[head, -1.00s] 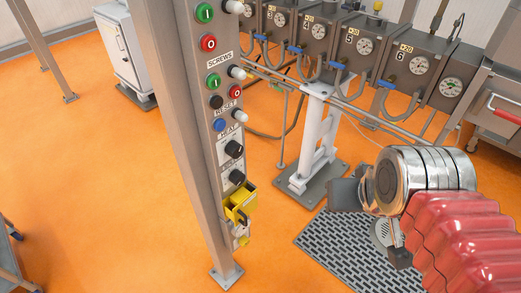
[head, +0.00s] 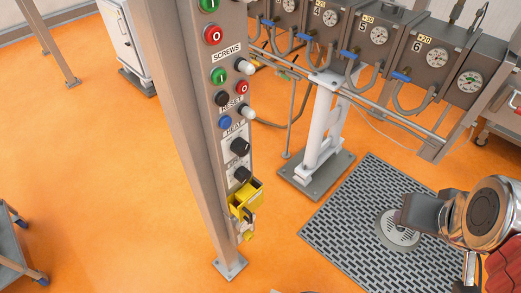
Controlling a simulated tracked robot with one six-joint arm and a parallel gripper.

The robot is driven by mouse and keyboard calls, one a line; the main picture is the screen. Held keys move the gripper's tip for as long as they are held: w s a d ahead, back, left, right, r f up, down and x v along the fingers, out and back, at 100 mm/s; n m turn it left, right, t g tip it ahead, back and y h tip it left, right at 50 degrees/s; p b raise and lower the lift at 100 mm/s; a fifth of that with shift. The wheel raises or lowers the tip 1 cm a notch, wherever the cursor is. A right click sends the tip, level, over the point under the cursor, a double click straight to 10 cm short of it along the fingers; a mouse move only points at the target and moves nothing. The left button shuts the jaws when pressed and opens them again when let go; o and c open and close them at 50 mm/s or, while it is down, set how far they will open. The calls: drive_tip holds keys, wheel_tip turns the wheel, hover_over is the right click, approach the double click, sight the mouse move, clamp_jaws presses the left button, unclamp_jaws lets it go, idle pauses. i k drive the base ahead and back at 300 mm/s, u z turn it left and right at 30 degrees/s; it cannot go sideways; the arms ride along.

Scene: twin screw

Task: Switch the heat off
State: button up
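A control panel on a grey steel post (head: 185,130) stands left of centre. Its HEAT label (head: 234,130) sits above a black rotary knob (head: 239,147). A second black knob (head: 242,174) is just below, with a label I cannot read. Which way the knobs point is too small to tell. A yellow box-like part (head: 246,195) hangs beneath them. My gripper (head: 418,213) appears as a dark block at the lower right, well apart from the panel and above the floor grating. Its fingers cannot be made out.
Green (head: 219,76) and red (head: 242,87) buttons and a blue RESET button (head: 225,121) sit above the knobs. Grey boxes with gauges (head: 430,60) line the back right. A white stand (head: 322,130) is behind the panel.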

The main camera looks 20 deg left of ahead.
sight(239, 147)
drive_tip(key=z, duration=0.05)
drive_tip(key=k, duration=1.2)
drive_tip(key=u, duration=1.65)
drive_tip(key=i, duration=1)
